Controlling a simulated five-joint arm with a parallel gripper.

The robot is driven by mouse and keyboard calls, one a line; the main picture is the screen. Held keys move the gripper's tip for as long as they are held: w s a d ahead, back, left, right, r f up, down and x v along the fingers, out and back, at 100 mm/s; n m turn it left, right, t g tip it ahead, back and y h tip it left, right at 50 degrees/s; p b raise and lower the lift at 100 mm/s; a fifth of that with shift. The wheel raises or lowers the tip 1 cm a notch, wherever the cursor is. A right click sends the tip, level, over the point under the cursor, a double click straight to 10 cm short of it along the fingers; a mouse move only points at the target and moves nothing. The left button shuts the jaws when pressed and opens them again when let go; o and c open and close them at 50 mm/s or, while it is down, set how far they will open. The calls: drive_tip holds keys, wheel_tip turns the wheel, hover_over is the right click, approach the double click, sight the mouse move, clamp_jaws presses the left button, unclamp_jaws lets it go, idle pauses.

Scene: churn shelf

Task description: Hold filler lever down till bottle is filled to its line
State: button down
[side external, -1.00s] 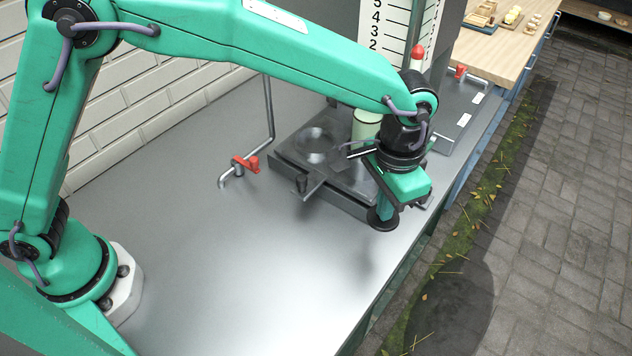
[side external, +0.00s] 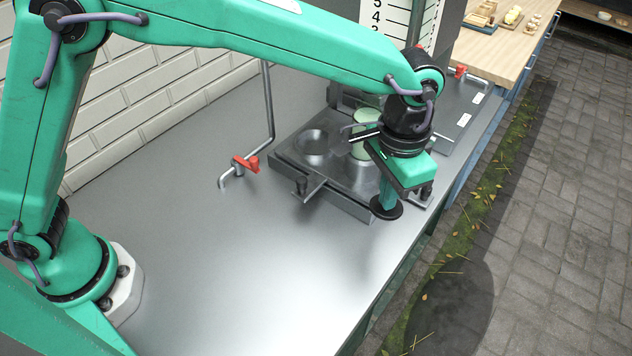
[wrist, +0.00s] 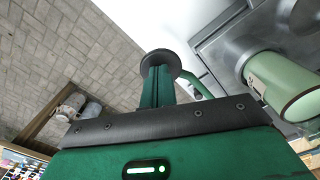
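A pale green bottle (side external: 362,131) stands upright on the dark grey station, partly behind my wrist. In the wrist view the bottle (wrist: 285,85) is at the right, beside my gripper and apart from it. A short bar with a black knob (side external: 302,186) sticks out from the station's front; I cannot tell if this is the filler lever. My gripper (side external: 386,208) points down beside the station's right front corner, its dark round pad low over the counter. The pad also shows in the wrist view (wrist: 160,64). Nothing is seen held; the finger opening is unclear. The fill level cannot be read.
The station (side external: 345,202) has a round recess (side external: 312,143). A bent pipe with a red handle (side external: 246,163) stands left of it. A numbered white board (side external: 390,28) is behind. The counter (side external: 250,260) is clear in front; its right edge drops to paving.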

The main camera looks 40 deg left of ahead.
drive_tip(key=shift+r, duration=3.35)
drive_tip(key=shift+a, duration=0.1)
